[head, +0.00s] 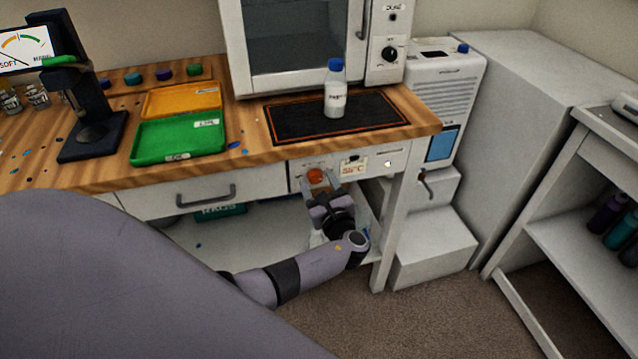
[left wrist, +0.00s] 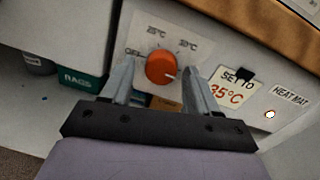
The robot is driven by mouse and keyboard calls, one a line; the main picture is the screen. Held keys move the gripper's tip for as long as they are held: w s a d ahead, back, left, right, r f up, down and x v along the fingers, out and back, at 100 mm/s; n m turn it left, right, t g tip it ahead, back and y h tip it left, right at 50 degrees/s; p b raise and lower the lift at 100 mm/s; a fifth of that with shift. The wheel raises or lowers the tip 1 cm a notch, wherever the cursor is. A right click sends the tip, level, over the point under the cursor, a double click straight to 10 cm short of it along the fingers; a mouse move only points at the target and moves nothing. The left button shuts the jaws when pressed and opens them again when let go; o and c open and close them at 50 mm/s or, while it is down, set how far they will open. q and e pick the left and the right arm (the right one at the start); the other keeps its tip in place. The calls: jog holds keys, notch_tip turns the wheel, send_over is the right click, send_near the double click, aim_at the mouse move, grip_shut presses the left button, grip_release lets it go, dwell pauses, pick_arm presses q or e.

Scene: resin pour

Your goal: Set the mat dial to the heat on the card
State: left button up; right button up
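The orange mat dial (left wrist: 161,67) is on the white panel under the bench edge. Labels OFF, 25°C and 35°C sit around it from left to right. A pale mark shows on the dial's right side. The dial also shows in the head view (head: 315,176). The card (left wrist: 233,88) right of it reads "SET TO 35°C". My left gripper (left wrist: 161,72) is open, with one finger on each side of the dial and gaps visible between. The heat mat (head: 330,116) is dark with an orange border on the bench top. My right gripper is not in view.
A small indicator light (left wrist: 270,114) glows near the HEAT MAT label (left wrist: 290,95). A blue-capped bottle (head: 335,95) stands on the mat. A drawer (head: 190,196) is left of the panel. A shelf with a green RAGS box (head: 220,210) is below.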

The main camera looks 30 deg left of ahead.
pick_arm(q)
jog(key=v, duration=0.7)
dwell(0.4)
dwell(0.3)
jog(key=s+d+f+n+g+h+p, duration=0.1)
jog(key=s+d+f+n+g+h, duration=0.15)
jog(key=s+f+n+h, duration=0.35)
jog(key=s+d+f+n+g+h+p, duration=0.1)
jog(key=s+d+f+n+h, duration=0.3)
jog(key=s+f, duration=0.45)
jog(key=s+d+r+n+t+h, duration=0.2)
jog(key=s+r+n+h, duration=0.4)
jog(key=n, duration=0.5)
notch_tip(320, 180, up, 2)
jog(key=shift+s+r+t+h, duration=0.1)
jog(key=shift+s+t+h, duration=0.2)
jog(key=shift+s+t, duration=0.4)
